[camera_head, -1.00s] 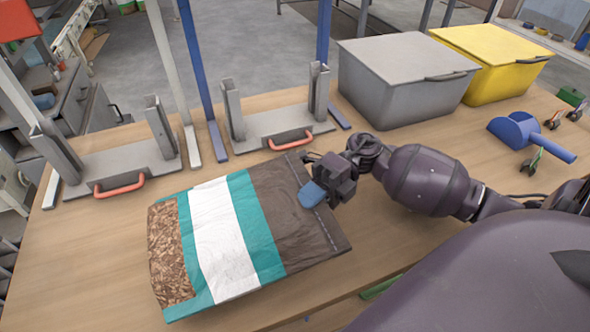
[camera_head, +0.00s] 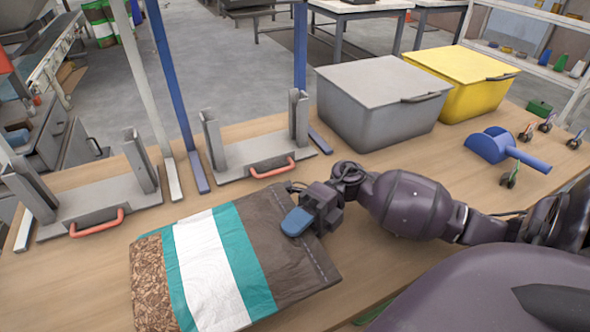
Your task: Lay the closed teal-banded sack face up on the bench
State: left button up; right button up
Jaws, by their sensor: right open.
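The teal-banded sack (camera_head: 205,268) lies flat on the wooden bench (camera_head: 390,260) in the head view. Its upward side shows a brown end, a white panel between two teal bands, and a pellet-patterned end at the left. A stitched line runs along the brown end at the right, and that end looks closed. The sack's lower left part runs out of the picture. My right gripper (camera_head: 298,221) is open at the brown end, with a blue fingertip pad over the sack near the stitching. Whether it touches the sack is unclear. My left gripper is not in view.
Two grey stands with red handles, left (camera_head: 97,222) and right (camera_head: 272,166), stand behind the sack. A grey lidded bin (camera_head: 375,115), a yellow bin (camera_head: 465,85) and a blue scoop (camera_head: 492,145) stand at the back right. Bare bench lies right of the sack.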

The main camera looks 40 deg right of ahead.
jog(key=d, duration=0.3)
jog(key=w+d, duration=0.1)
jog(key=d, duration=0.3)
jog(key=d+r, duration=0.1)
jog(key=d, duration=0.2)
jog(key=shift+w+d, duration=0.15)
jog(key=shift+d, duration=0.2)
